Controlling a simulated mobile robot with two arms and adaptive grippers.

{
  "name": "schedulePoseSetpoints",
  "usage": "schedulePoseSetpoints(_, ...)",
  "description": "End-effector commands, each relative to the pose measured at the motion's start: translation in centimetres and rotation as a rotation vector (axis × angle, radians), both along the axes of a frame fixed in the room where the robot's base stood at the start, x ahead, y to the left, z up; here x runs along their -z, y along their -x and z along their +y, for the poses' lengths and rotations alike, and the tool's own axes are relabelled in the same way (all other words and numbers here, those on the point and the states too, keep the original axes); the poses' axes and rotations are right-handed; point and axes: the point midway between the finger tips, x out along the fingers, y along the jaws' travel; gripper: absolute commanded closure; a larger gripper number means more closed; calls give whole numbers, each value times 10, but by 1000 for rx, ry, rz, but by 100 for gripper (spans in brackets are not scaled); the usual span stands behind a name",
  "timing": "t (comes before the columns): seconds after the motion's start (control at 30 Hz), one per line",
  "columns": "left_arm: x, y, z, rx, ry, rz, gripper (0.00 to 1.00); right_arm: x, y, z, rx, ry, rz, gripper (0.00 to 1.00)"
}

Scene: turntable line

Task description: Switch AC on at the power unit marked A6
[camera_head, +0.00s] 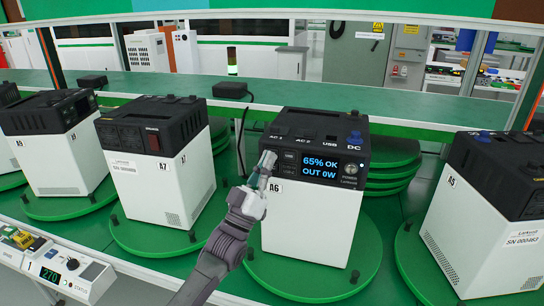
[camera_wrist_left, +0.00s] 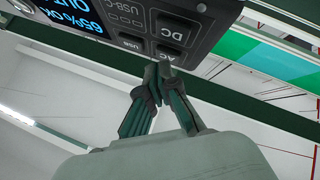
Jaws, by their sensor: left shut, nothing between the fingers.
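The power unit marked A6 (camera_head: 316,222) is a white box with a black top, standing on a green turntable disc. Its lit display (camera_head: 319,168) reads 65% OK, OUT 0W. Small dark buttons (camera_head: 289,164) sit left of the display. My left gripper (camera_head: 267,162) is shut and empty, its tips at the left end of the front panel. In the left wrist view the panel is rotated, and the shut gripper (camera_wrist_left: 164,66) has its tips just beside the AC button (camera_wrist_left: 168,52). I cannot tell whether they touch it. The DC button (camera_wrist_left: 172,28) is beside AC.
Unit A7 (camera_head: 145,183) stands to the left and unit A5 (camera_head: 475,235) to the right, each on a green disc. A control box (camera_head: 66,274) with a 270 readout is at the lower left. A green shelf (camera_head: 290,105) runs behind.

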Motion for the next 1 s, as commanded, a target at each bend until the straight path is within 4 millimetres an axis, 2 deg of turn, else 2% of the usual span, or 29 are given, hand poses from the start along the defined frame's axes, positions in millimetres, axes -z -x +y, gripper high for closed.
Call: schedulePoseSetpoints(1.0,0,-7,-2,0,1,1,100,8,0,0,0,0,0,100)
